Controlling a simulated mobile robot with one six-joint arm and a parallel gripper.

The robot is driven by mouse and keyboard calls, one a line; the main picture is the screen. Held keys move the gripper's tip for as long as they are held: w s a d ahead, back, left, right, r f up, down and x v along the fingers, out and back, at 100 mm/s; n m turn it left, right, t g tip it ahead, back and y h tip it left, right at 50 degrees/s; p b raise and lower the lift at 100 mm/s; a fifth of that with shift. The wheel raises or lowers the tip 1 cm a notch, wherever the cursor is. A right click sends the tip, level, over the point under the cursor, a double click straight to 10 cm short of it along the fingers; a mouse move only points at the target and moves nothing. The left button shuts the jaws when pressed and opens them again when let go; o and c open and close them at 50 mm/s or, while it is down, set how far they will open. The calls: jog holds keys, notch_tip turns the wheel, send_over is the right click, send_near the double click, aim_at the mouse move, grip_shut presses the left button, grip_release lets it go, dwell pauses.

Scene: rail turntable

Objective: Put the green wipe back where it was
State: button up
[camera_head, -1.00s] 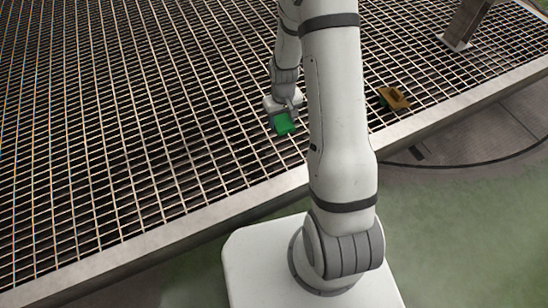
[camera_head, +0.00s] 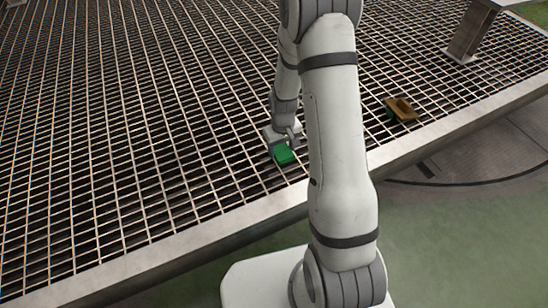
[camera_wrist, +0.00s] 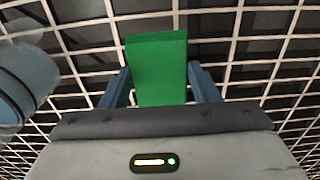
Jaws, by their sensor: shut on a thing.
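The green wipe (camera_head: 284,154) is a flat green piece held in my gripper (camera_head: 281,146) at the end of the arm. In the wrist view the wipe (camera_wrist: 157,72) sits between the two blue fingers of my gripper (camera_wrist: 158,88), which are shut on it. The grating lies behind it in that view. I cannot tell whether the wipe touches the grating or hangs just above it.
The metal grating deck (camera_head: 120,120) fills most of the head view, with a pale edge beam along its front. A brown and green object (camera_head: 401,109) lies on the grating to the right. A metal post (camera_head: 470,35) stands at the upper right. The grating left of my gripper is clear.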

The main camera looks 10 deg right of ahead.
aim_at(282, 151)
notch_tip(282, 151, down, 3)
jog(key=shift+f+b, duration=0.15)
jog(key=shift+b, duration=0.4)
jog(key=o, duration=0.9)
